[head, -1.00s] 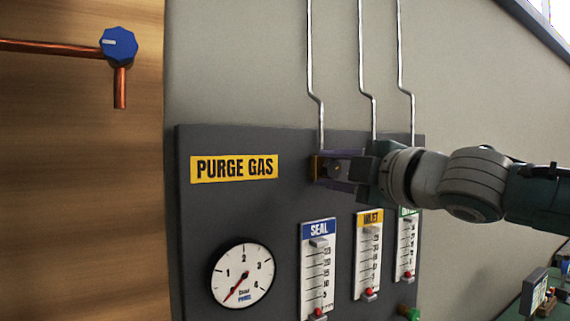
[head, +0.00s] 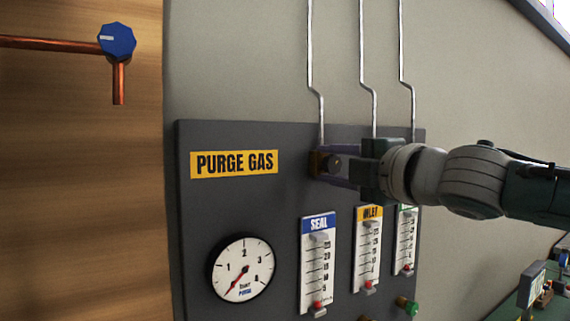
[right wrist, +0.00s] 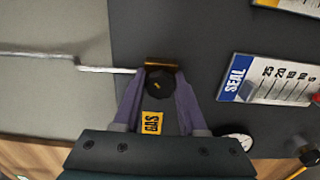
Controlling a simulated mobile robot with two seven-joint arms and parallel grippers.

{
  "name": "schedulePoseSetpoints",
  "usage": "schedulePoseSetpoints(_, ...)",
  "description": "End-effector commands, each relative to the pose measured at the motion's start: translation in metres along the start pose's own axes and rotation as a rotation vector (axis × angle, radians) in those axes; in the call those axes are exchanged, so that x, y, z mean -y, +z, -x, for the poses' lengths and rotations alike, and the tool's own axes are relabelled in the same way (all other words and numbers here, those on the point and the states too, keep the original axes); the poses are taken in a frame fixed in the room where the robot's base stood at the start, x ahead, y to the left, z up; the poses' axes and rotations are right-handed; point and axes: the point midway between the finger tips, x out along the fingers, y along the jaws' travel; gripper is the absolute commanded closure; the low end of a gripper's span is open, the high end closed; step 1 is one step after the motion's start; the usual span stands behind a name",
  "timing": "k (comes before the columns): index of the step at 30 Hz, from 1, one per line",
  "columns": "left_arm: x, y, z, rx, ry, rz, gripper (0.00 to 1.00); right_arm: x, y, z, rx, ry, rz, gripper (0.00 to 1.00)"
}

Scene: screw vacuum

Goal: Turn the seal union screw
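The dark round screw (right wrist: 160,83) sits on a brass fitting (right wrist: 162,65) at the end of a silver tube, above the SEAL scale. In the head view the brass fitting (head: 317,163) is at the panel's upper part, partly covered by my fingers. My right gripper (head: 327,165) reaches in from the right with its purple fingers around the screw. In the right wrist view one finger of the right gripper (right wrist: 160,88) lies on each side of the screw, close to it. I cannot tell whether both fingers press on it. My left gripper is not in view.
The grey panel (head: 200,225) carries a PURGE GAS label (head: 234,164), a round gauge (head: 242,269) and SEAL (head: 318,265) and INLET (head: 367,250) scales, with a third scale partly hidden. Silver tubes (head: 310,50) run up the wall. A blue knob (head: 117,40) on copper pipe is at upper left.

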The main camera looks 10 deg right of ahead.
Motion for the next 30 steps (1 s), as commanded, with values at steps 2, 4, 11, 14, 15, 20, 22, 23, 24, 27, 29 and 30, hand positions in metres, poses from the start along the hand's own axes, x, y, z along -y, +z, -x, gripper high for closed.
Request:
schedulePoseSetpoints(2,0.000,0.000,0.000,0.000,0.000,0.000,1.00,0.004,0.000,0.000,0.002,-0.007,-0.002,0.51)
schedulePoseSetpoints(4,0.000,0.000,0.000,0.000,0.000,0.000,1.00,0.003,0.000,0.000,0.001,-0.006,-0.002,0.44)
schedulePoseSetpoints(11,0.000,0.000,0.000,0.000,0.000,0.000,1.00,0.001,0.000,0.000,0.000,-0.003,-0.001,0.29)
schedulePoseSetpoints(14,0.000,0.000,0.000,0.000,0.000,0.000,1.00,0.001,0.000,0.000,0.000,-0.002,-0.001,0.29)
schedulePoseSetpoints(15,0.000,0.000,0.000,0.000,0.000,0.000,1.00,0.001,0.000,0.000,0.000,-0.002,-0.001,0.29)
schedulePoseSetpoints(20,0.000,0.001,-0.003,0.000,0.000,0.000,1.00,0.002,0.000,0.007,0.000,-0.001,-0.001,0.29)
schedulePoseSetpoints(22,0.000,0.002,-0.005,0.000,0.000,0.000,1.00,0.003,0.001,0.015,0.000,-0.001,0.000,0.29)
schedulePoseSetpoints(23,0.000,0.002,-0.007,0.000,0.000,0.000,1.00,0.003,0.000,0.019,-0.001,-0.001,0.001,0.29)
schedulePoseSetpoints(24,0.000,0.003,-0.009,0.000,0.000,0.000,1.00,0.004,0.000,0.025,-0.001,-0.003,0.002,0.29)
schedulePoseSetpoints(27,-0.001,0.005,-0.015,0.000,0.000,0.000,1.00,0.005,0.001,0.042,0.000,-0.003,0.000,0.29)
schedulePoseSetpoints(29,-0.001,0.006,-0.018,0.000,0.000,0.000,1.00,0.005,0.000,0.052,-0.001,-0.004,0.001,0.29)
schedulePoseSetpoints(30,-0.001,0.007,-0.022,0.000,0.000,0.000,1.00,0.005,0.000,0.059,0.000,-0.003,0.001,0.29)
